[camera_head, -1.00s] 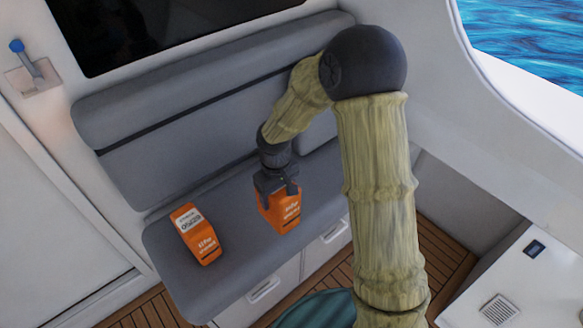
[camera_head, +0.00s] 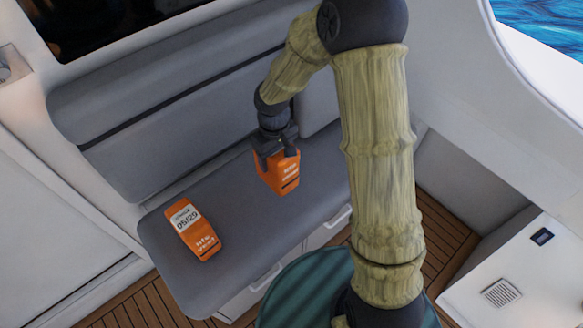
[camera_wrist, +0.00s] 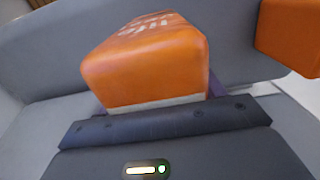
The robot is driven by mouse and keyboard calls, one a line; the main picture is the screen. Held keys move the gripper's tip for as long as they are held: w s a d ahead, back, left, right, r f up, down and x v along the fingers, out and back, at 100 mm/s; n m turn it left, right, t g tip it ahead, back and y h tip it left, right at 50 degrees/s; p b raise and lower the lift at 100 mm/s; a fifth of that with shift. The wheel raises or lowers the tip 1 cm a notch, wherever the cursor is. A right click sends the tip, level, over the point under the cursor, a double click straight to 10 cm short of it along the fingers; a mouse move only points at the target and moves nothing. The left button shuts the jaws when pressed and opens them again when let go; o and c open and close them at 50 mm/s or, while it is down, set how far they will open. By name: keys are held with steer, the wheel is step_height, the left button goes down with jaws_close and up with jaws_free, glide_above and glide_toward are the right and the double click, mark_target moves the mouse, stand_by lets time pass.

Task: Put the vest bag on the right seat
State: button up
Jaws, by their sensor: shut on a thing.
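My gripper (camera_head: 278,158) is shut on an orange bag (camera_head: 277,180) with a white print, near the middle of the grey bench seat (camera_head: 240,215). The held bag hangs below the fingers; I cannot tell whether it is clear of the cushion. In the wrist view the held bag (camera_wrist: 145,65) fills the middle, in front of the gripper body. A second orange bag (camera_head: 205,243) with a white label lies on the seat to the left, apart from the held one. It seems to show at the wrist view's right edge (camera_wrist: 292,35). The prints are too small to tell which is the vest bag.
The grey backrest (camera_head: 180,100) rises behind the seat. My arm covers part of the seat's right end. A white counter (camera_head: 520,270) stands at the lower right, with wooden floor (camera_head: 445,225) between. The cushion between the two bags is free.

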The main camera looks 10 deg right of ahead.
steer(key=f, duration=0.5)
steer(key=shift+s+a+f, duration=0.1)
steer(key=shift+a+f, duration=0.1)
steer(key=shift+f, duration=0.2)
steer(key=shift+d, duration=0.25)
steer(key=shift+f, duration=0.2)
steer(key=shift+a+f, duration=0.1)
steer(key=shift+f, duration=1.55)
steer(key=shift+f+b, duration=0.2)
steer(key=shift+b, duration=0.1)
steer(key=o, duration=1.4)
